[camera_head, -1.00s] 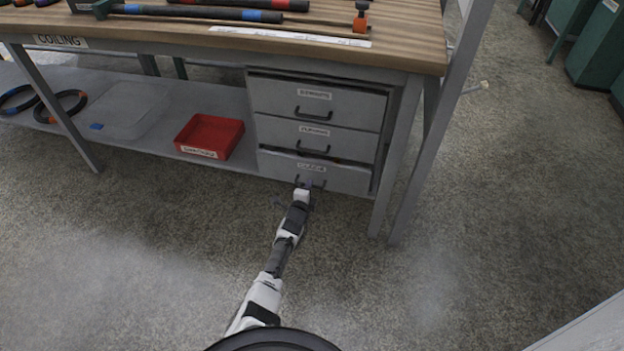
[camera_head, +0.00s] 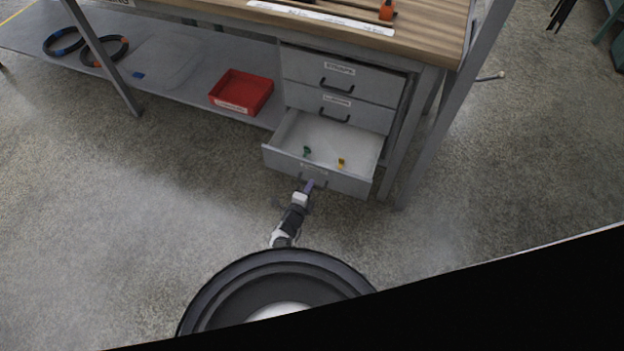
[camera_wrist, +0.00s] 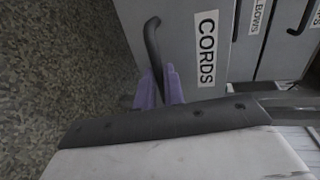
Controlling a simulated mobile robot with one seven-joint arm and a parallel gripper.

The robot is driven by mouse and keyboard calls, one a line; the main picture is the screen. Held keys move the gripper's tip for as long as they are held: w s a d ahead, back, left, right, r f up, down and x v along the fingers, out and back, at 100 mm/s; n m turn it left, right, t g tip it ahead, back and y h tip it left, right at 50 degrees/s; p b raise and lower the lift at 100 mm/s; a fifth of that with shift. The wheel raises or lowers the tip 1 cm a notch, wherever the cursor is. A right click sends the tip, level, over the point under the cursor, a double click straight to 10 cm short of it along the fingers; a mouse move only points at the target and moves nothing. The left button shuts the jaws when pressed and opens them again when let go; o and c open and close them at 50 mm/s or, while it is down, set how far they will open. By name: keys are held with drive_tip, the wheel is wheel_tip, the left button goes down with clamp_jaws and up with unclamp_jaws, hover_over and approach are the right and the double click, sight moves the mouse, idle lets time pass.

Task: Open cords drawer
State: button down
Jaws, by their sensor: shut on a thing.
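The cords drawer (camera_head: 318,172) is the lowest of three grey drawers under the bench and stands well out of its cabinet. A green item (camera_head: 307,151) and a yellow item (camera_head: 341,163) lie on its pale floor. In the wrist view its front (camera_wrist: 178,40) carries the label CORDS (camera_wrist: 207,48). My gripper (camera_head: 309,187) is at the drawer's front. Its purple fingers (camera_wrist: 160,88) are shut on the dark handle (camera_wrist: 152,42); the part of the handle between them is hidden.
Two closed drawers (camera_head: 340,80) sit above. A red bin (camera_head: 241,92) stands on the lower shelf (camera_head: 190,75) to the left. A bench leg (camera_head: 408,135) stands close on the right. The concrete floor (camera_head: 120,200) in front and to the left is clear.

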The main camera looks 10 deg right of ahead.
idle(0.3)
drive_tip(key=c, duration=1.5)
unclamp_jaws()
drive_tip(key=shift+s+a+r, duration=0.1)
drive_tip(key=p+v, duration=0.9)
drive_tip(key=v, duration=0.4)
drive_tip(key=shift+s, duration=0.3)
drive_tip(key=shift+a+r, duration=0.1)
drive_tip(key=shift+a, duration=0.1)
